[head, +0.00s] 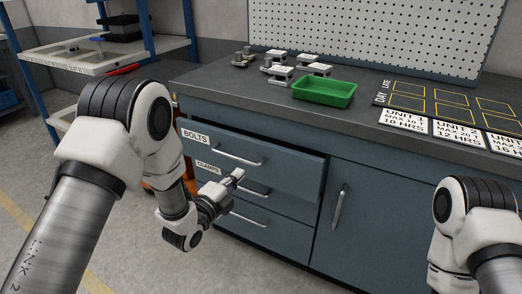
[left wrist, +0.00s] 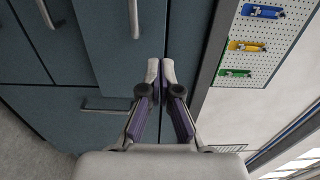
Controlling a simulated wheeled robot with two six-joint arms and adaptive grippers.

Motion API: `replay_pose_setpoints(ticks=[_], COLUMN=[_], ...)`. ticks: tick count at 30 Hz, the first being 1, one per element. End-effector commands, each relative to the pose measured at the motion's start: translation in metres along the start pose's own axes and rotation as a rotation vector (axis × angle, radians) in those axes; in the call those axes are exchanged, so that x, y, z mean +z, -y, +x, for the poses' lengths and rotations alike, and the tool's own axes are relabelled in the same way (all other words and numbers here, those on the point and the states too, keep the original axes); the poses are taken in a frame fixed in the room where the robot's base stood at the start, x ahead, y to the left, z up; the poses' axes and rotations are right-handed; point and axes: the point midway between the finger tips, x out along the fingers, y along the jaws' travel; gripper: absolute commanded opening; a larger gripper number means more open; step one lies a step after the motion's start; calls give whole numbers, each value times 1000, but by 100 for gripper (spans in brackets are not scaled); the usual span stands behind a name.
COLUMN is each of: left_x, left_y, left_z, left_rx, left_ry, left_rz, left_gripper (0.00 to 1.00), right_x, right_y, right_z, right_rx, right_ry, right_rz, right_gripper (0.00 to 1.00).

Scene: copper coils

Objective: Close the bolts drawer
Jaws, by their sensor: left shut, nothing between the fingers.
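The bolts drawer (head: 285,160) is the top blue-grey drawer in the head view, with a white BOLTS label (head: 195,136) and a bar handle (head: 238,156). Its front stands out from the cabinet, so it is partly open. My left gripper (head: 239,174) is shut and empty in front of the drawers. In the left wrist view its fingertips (left wrist: 160,72) point at the upper edge of the bolts drawer front (left wrist: 115,45); I cannot tell whether they touch. The drawer's inside is hidden. My right gripper is out of view; only part of my right arm shows.
The clamps drawer (head: 205,170) lies below, with another drawer under it. A cabinet door (head: 370,205) is to the right. The worktop (head: 235,90) holds a green tray (head: 325,92) and several metal clamps. A blue-framed shelf rack (head: 90,62) stands at left.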

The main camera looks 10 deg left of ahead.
Motion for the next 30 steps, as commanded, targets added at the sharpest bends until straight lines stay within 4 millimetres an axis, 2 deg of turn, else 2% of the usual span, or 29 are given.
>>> replay_pose_setpoints(ticks=[12, 18, 22, 30], left_x=[0, 0, 0, 0], left_y=[-2, -1, 0, 0], left_z=[87, 120, 128, 129], left_rx=[-5, -3, -1, 0], left_ry=[-1, -1, 0, 0], left_rz=[0, 0, 0, -1], left_gripper=[0, 0, 0, 0], right_x=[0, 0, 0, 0], right_y=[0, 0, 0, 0], right_z=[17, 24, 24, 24], right_rx=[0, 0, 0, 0], right_ry=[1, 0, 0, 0], right_rz=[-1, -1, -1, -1], right_gripper=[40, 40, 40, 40])
